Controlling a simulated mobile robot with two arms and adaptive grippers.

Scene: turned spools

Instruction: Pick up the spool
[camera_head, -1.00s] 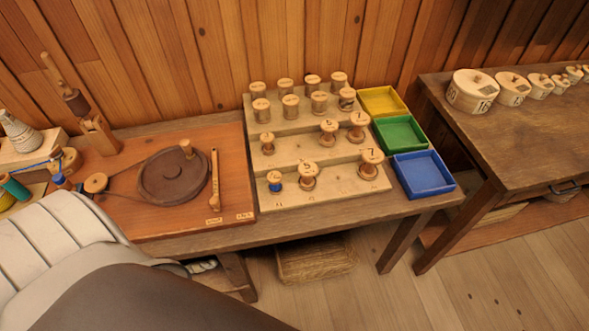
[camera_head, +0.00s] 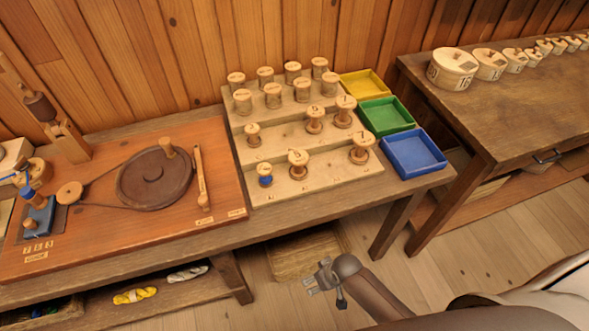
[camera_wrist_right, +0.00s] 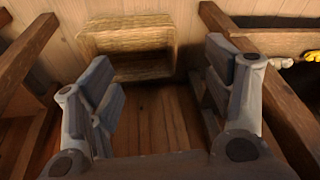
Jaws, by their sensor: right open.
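Several wooden spools stand upright on a stepped wooden rack (camera_head: 330,184) in the head view. On its lowest step are a spool wound with blue (camera_head: 265,180), a plain spool (camera_head: 298,165) and another plain spool (camera_head: 361,149). More spools, such as a small one (camera_head: 253,134), stand on the middle step, and several cylinders (camera_head: 273,95) stand higher up. Which spool is meant, I cannot tell. My right gripper (camera_head: 318,281) is in front of the bench, below its edge. It is open and empty in the wrist view (camera_wrist_right: 160,105). My left gripper is not in view.
Yellow (camera_head: 366,84), green (camera_head: 388,117) and blue trays (camera_head: 418,154) stand right of the rack. A board with a dark wheel (camera_head: 155,180) lies left. A woven basket (camera_wrist_right: 125,38) sits under the bench. Another table (camera_head: 500,105) with round lidded boxes stands at right.

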